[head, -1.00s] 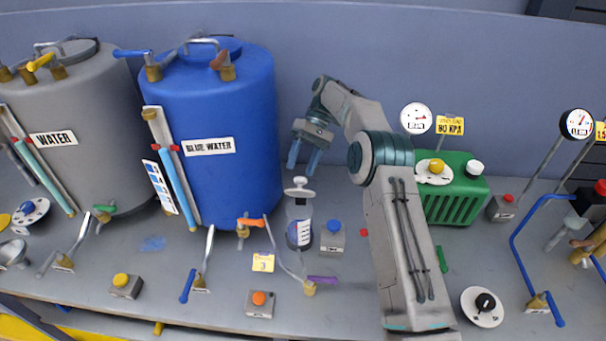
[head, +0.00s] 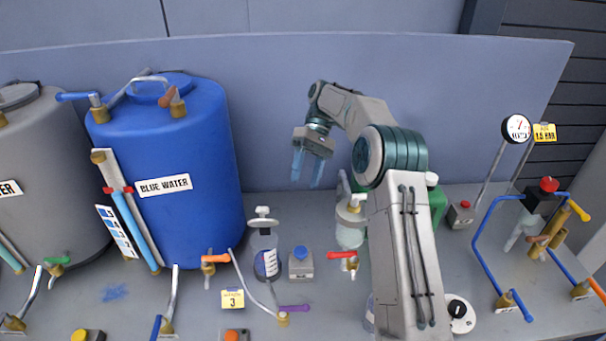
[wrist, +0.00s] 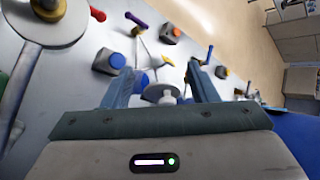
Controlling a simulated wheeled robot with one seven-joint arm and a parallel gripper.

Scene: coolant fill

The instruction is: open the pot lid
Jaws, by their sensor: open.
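A second clear jar (head: 350,236) with a white top stands farther right, beside my arm. My gripper (head: 306,184) is open and empty, with its blue fingers pointing down, above and right of the labelled pot's lid in the picture. I cannot tell which jar that top belongs to.
A large blue water tank (head: 195,220) stands left of the pot, with a grey tank (head: 40,160) beyond. A blue-button box (head: 300,263) is right of the pot, and a valve with a purple handle (head: 294,308) is in front. Blue pipes (head: 485,240) stand at right.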

